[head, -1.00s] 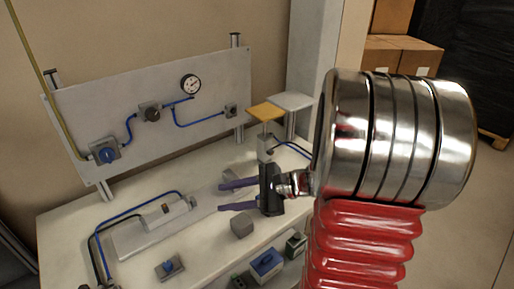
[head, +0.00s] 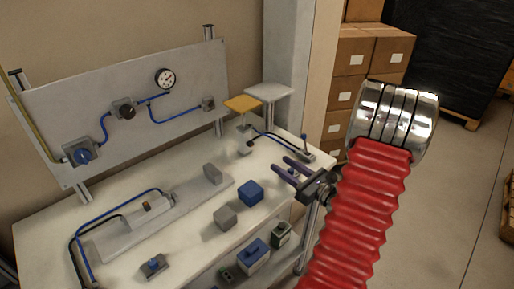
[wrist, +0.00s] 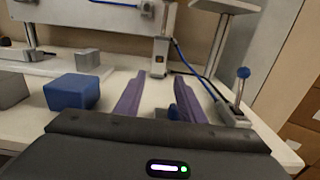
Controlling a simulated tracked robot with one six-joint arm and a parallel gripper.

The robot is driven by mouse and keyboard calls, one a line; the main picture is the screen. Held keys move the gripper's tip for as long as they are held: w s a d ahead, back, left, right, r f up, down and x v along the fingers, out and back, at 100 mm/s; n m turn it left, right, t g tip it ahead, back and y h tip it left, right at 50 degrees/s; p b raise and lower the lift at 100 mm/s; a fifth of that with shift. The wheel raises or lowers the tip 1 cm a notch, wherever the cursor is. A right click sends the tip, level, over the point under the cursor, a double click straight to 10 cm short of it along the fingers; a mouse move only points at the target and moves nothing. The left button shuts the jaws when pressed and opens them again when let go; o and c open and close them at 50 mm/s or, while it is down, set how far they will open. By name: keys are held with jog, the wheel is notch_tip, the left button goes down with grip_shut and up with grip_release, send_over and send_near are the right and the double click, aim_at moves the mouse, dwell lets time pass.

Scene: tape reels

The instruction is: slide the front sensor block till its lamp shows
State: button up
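A grey cylinder unit (head: 152,213) lies on a long grey base plate (head: 118,240) at the left of the white bench. A small brownish block (head: 147,206) sits on its top; I cannot tell for certain whether this is the front sensor block, and no lit lamp can be made out. My gripper (head: 284,165), with two purple fingers, is at the bench's right edge, well right of the cylinder. Its fingers are apart with nothing held; they also show in the wrist view (wrist: 164,79). A small blue part (wrist: 180,94) shows between or behind them. The cylinder is not in the wrist view.
A blue cube (head: 251,191) and a grey cube (head: 225,217) stand between cylinder and gripper. A grey upright block (head: 213,173) is at the plate's far end. A blue-knobbed lever (head: 304,140) stands at the right. A gauge panel (head: 190,110) rises behind. Blue hoses cross the bench.

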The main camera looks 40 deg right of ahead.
aim_at(252, 145)
jog(key=shift+w, duration=0.1)
jog(key=w, duration=1.3)
jog(key=shift+w+a, duration=0.2)
jog(key=shift+w, duration=0.15)
jog(key=shift+c, duration=0.5)
grip_shut()
